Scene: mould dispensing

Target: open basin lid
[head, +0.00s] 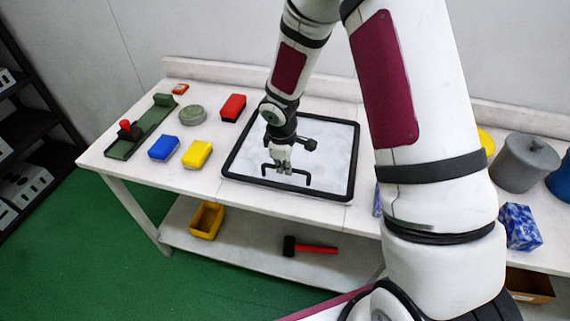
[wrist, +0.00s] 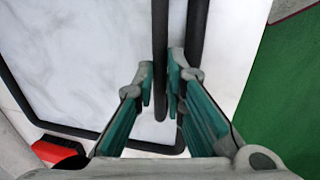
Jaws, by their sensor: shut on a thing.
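The basin lid (head: 338,150) is a pale, marbled panel inside a black rim (head: 352,170), lying flat on the white bench. It also fills the left of the wrist view (wrist: 80,60). A black bar handle (head: 308,179) stands near its front edge. My gripper (head: 284,170) points down over the handle. In the wrist view the handle bar (wrist: 160,45) runs between the green-padded fingers (wrist: 160,85), which are shut on it. What is under the lid is hidden.
Left of the lid are a red block (head: 233,107), a yellow block (head: 197,154), a blue block (head: 163,147), a round grey-green tin (head: 193,115) and a green tool (head: 140,135). Right of my arm stand a grey lidded pot (head: 523,165) and a blue-white box (head: 519,227).

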